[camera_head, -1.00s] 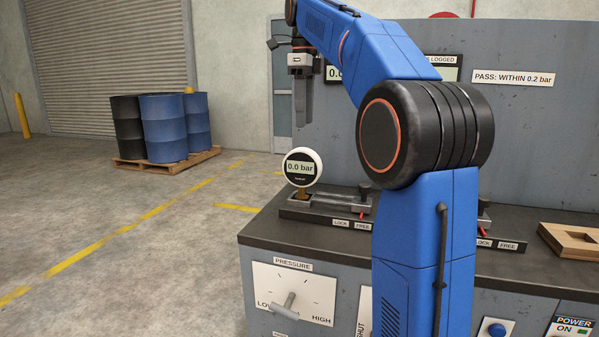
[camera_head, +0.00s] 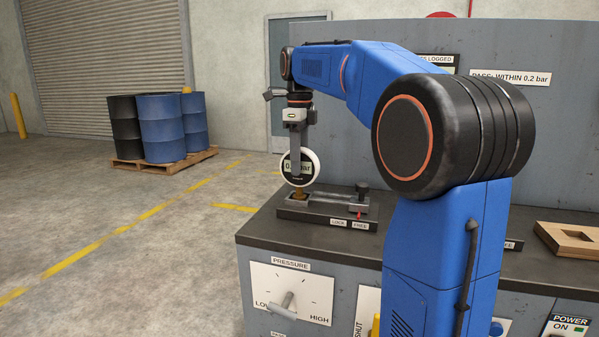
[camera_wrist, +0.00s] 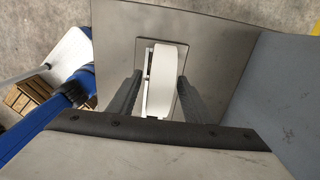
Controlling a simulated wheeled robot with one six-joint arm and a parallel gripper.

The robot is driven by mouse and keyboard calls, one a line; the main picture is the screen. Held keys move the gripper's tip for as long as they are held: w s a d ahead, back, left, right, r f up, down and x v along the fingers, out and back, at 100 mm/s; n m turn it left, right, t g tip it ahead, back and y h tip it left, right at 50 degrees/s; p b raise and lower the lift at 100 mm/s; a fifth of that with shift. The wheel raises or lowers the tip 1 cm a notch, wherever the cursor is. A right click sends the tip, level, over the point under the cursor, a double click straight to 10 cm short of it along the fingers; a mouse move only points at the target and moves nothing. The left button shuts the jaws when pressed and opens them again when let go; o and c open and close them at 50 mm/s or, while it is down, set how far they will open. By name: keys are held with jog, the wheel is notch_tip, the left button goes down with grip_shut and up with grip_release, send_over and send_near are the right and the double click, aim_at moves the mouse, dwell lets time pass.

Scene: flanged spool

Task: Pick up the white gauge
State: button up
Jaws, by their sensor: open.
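The white gauge (camera_head: 311,168) is a round dial with a white rim and a dark face, upright on a brass fitting in a metal clamp block at the left end of the bench. Its display is partly hidden behind a gripper finger in the head view. My gripper (camera_head: 295,166) points straight down at the gauge. In the wrist view the white gauge (camera_wrist: 162,80) stands between the two dark fingers of my gripper (camera_wrist: 152,92), with a narrow gap showing on the right. The jaws are open.
The clamp plate (camera_head: 325,221) carries LOCK and FREE labels and a black knob. A wooden holder (camera_head: 572,240) with a cutout lies at the right of the bench. A tall grey panel (camera_head: 440,130) stands behind.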

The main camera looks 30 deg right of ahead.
jog(key=shift+f, duration=1.15)
grip_shut()
